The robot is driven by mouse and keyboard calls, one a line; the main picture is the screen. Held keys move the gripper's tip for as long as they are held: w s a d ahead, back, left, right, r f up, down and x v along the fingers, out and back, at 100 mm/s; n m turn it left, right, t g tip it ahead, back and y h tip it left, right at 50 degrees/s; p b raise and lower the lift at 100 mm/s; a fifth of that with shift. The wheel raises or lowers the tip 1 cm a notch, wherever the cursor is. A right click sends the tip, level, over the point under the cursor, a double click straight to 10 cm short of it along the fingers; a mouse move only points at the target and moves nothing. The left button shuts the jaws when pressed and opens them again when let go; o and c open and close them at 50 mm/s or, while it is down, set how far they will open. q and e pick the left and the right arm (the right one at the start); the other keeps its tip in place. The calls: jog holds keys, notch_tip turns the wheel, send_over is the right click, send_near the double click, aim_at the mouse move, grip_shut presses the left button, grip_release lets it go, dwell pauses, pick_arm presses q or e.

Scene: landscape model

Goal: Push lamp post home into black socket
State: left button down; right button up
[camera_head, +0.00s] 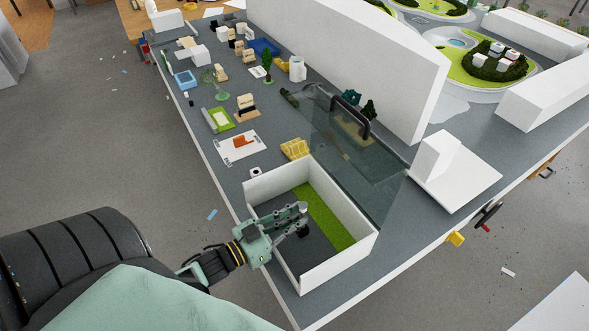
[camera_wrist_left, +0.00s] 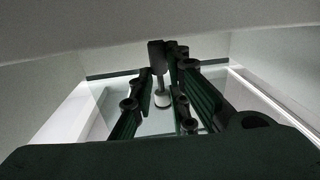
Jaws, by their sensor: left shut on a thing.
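My left gripper (camera_head: 302,218) reaches over the near wall of a white-walled model box. In the left wrist view its fingers (camera_wrist_left: 162,103) are closed around a slim lamp post (camera_wrist_left: 158,78). The post has a dark block-like upper part and a paler metallic lower part ending in a light round piece. In the head view the gripper mostly hides the post. I cannot make out the black socket clearly, nor tell whether the post's end is seated in it. My right gripper is not in view.
The box's white wall (camera_head: 341,262) surrounds a dark floor with a green strip (camera_head: 324,217). A glass pane (camera_head: 375,175) with a black handle stands behind it. Yellow blocks (camera_head: 295,148) and many small model parts lie farther along the table (camera_head: 224,174).

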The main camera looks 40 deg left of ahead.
pick_arm(q)
jog(key=shift+f+b, duration=0.8)
jog(key=shift+f, duration=0.4)
jog(key=c, duration=1.6)
grip_release()
